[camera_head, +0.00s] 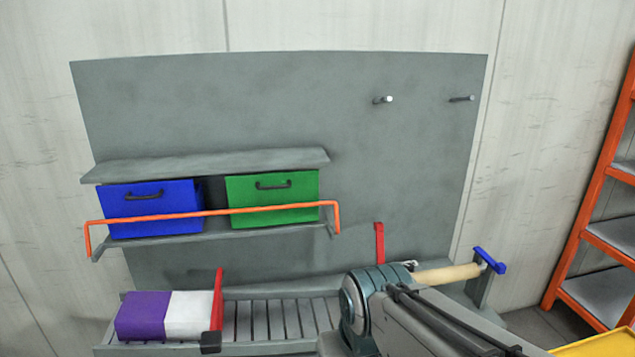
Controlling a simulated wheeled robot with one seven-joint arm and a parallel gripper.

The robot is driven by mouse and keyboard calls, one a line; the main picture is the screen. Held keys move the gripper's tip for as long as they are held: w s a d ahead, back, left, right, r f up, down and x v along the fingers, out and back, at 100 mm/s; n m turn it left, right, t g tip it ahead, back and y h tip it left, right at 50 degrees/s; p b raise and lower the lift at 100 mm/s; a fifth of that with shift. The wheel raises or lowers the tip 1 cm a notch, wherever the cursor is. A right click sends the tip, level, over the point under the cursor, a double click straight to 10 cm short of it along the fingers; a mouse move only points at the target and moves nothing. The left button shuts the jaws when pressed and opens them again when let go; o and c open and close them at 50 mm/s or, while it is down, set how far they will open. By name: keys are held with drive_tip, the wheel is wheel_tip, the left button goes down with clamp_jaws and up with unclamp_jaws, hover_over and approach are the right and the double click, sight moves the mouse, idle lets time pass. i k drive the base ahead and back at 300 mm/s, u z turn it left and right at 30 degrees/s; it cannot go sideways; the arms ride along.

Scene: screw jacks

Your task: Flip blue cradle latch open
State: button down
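The blue cradle latch (489,260) is a short blue bar at the right end of the bench. It slants down to the right, at the top of a grey post (480,288). A pale wooden cylinder (447,274) lies with its right end at this post, just under or beside the latch; I cannot tell whether they touch. A red upright bar (379,243) stands to the left, its foot hidden behind my arm. My arm covers the lower middle and the cylinder's left end. My gripper's fingers cannot be made out; they seem hidden behind the arm.
A purple-and-white block (165,315) lies on the slatted bench (285,318) beside a red upright plate (217,300). Blue (150,205) and green (272,199) drawers sit behind an orange rail (215,213). An orange shelf rack (590,235) and yellow tray (605,345) are at right.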

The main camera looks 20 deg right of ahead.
sight(499, 268)
drive_tip(key=z, duration=1.45)
drive_tip(key=k, duration=0.7)
drive_tip(key=u, duration=0.4)
drive_tip(key=i, duration=1.5)
drive_tip(key=z, duration=0.35)
